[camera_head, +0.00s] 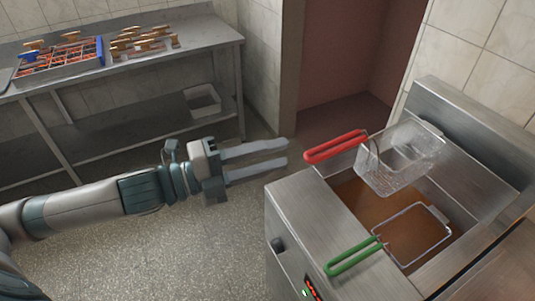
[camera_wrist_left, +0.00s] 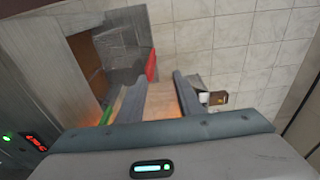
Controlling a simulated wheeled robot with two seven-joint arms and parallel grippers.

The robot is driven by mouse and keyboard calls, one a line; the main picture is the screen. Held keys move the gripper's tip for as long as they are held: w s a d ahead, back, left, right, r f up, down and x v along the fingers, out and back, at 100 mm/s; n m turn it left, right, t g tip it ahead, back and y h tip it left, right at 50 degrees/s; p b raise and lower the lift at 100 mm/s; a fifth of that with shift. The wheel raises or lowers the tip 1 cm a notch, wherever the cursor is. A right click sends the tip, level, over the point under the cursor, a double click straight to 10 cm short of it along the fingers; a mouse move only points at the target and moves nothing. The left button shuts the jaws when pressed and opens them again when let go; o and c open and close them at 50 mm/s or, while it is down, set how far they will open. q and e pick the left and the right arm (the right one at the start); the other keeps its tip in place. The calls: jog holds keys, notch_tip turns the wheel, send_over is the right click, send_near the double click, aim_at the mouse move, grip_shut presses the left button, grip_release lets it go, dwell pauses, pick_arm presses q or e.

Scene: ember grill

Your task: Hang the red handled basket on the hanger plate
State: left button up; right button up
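The red handled basket (camera_head: 402,160) is a wire mesh basket at the back of the fryer. It sits raised above the brown oil, and its red handle (camera_head: 335,146) points left past the fryer's edge. The upright steel panel behind it (camera_head: 462,118) looks like the hanger plate; I cannot tell whether the basket is hooked on it. My left gripper (camera_head: 287,151) is open and empty, left of the red handle and apart from it. In the left wrist view the red handle (camera_wrist_left: 151,65) shows just beyond the gripper's fingers (camera_wrist_left: 161,88). My right gripper is not in view.
A green handled basket (camera_head: 354,256) rests in the front of the oil vat, its handle over the fryer's front edge. A steel table (camera_head: 212,45) with a tray and skewers stands at the back left. The floor between table and fryer is clear.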

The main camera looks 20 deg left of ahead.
pick_arm(q)
jog(key=shift+s+a, duration=0.25)
jog(key=shift+a, duration=0.05)
dwell(0.5)
